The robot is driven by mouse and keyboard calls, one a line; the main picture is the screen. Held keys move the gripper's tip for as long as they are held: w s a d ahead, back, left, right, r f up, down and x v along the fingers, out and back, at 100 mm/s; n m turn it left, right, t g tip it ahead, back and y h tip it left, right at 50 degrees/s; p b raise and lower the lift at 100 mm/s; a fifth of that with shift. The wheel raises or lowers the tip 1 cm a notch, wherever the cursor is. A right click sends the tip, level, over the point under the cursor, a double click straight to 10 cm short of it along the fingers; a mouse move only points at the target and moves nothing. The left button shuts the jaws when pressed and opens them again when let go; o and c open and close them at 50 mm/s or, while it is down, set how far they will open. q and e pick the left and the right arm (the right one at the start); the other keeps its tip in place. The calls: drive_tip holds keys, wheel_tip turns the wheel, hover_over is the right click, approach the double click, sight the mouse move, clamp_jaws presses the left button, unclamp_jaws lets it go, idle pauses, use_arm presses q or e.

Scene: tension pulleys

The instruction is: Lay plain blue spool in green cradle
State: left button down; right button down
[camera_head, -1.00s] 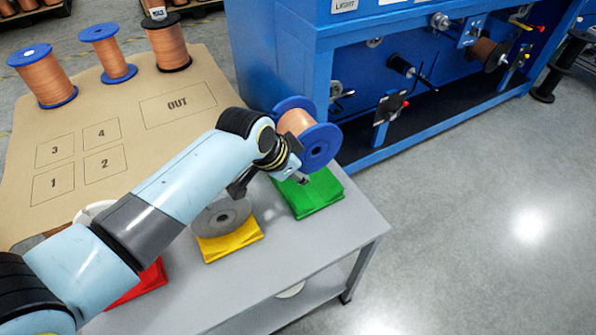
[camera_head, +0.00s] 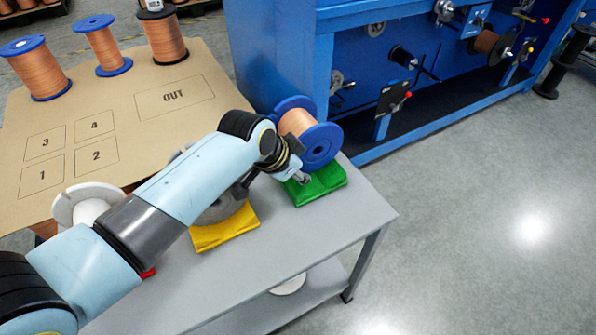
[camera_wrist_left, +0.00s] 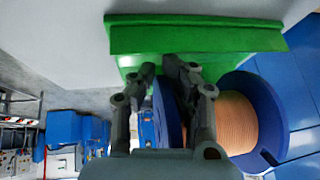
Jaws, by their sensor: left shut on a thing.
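A blue-flanged spool of copper wire (camera_head: 318,146) hangs at the green cradle (camera_head: 318,187), just over its far side in the head view. My left gripper (camera_head: 303,178) is shut on the spool's near blue flange. In the left wrist view, the fingers (camera_wrist_left: 168,75) pinch the flange edge, the copper winding (camera_wrist_left: 236,122) lies to the right, and the green cradle (camera_wrist_left: 195,38) is close across the top. I cannot tell whether the spool touches the cradle. My right gripper is not in view.
A grey spool (camera_head: 222,208) sits on the yellow cradle (camera_head: 226,232), partly behind my arm. A white spool (camera_head: 75,205) and a bit of red cradle (camera_head: 148,272) show nearby. Several copper spools stand on the brown board (camera_head: 110,125). A blue machine (camera_head: 270,50) stands behind.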

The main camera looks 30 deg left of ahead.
use_arm(q)
drive_tip(key=shift+s+f, duration=0.65)
drive_tip(key=shift+f, duration=0.2)
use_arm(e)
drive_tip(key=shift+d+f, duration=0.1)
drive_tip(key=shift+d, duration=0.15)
use_arm(q)
drive_tip(key=c, duration=1.2)
unclamp_jaws()
drive_tip(key=shift+w+d, duration=0.1)
drive_tip(key=shift+o, duration=0.2)
drive_tip(key=shift+f+g, duration=0.2)
drive_tip(key=shift+g, duration=0.1)
drive_tip(key=shift+s+r, duration=0.25)
drive_tip(key=s+r+p, duration=0.2)
drive_tip(key=r+p, duration=0.3)
drive_tip(key=r, duration=0.5)
drive_tip(key=s+a+r+p, duration=0.1)
drive_tip(key=r+p, duration=0.4)
drive_tip(key=r, duration=0.5)
drive_tip(key=shift+s+p, duration=0.3)
drive_tip(key=shift+s, duration=0.45)
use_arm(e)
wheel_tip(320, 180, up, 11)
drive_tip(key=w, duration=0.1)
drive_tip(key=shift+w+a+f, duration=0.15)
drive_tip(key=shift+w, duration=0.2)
